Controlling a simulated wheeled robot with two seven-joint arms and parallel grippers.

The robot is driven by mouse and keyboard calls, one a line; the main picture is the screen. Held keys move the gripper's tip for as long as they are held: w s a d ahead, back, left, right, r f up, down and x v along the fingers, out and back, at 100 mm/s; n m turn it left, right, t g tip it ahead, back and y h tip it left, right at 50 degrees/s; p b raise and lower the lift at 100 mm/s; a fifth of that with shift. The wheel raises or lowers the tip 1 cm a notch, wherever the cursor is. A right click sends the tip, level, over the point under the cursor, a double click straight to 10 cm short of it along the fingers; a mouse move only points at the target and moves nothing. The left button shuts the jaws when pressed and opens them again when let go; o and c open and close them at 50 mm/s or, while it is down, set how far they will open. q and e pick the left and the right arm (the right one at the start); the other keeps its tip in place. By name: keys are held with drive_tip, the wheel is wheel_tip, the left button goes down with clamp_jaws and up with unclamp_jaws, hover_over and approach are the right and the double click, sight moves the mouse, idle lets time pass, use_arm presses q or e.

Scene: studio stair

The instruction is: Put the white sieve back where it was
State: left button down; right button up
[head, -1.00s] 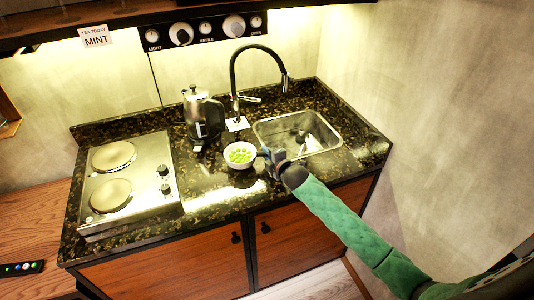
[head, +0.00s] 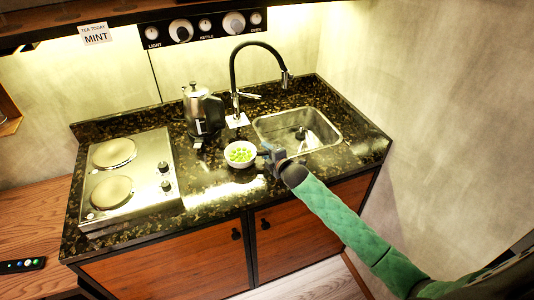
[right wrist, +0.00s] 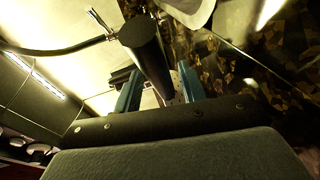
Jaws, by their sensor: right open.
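The white sieve (head: 240,155) looks like a white bowl with green pieces in it, on the dark counter left of the sink. My right gripper (head: 264,153) is close to its right side. In the right wrist view, a dark round handle (right wrist: 145,45) lies between the two open blue fingers of my right gripper (right wrist: 160,75). A white rim (right wrist: 190,10) shows beyond it at the top. Whether a finger touches the handle I cannot tell. My left gripper is not in view.
A steel kettle (head: 202,110) stands behind the sieve. A two-plate hob (head: 135,185) is at the left. The counter in front of the sieve is clear.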

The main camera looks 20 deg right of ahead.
drive_tip(key=shift+s+d, duration=0.1)
drive_tip(key=shift+s, duration=0.35)
drive_tip(key=b+v, duration=0.2)
drive_tip(key=v, duration=0.2)
drive_tip(key=shift+s+d, duration=0.1)
drive_tip(key=shift+s, duration=0.2)
drive_tip(key=b+v, duration=0.2)
drive_tip(key=v, duration=0.3)
drive_tip(key=shift+r, duration=0.1)
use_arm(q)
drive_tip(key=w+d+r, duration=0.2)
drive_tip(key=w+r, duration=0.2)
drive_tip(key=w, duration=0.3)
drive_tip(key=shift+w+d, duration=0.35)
use_arm(e)
drive_tip(key=shift+s+d+r, duration=0.1)
drive_tip(key=shift+s+r, duration=0.15)
drive_tip(key=shift+s, duration=0.4)
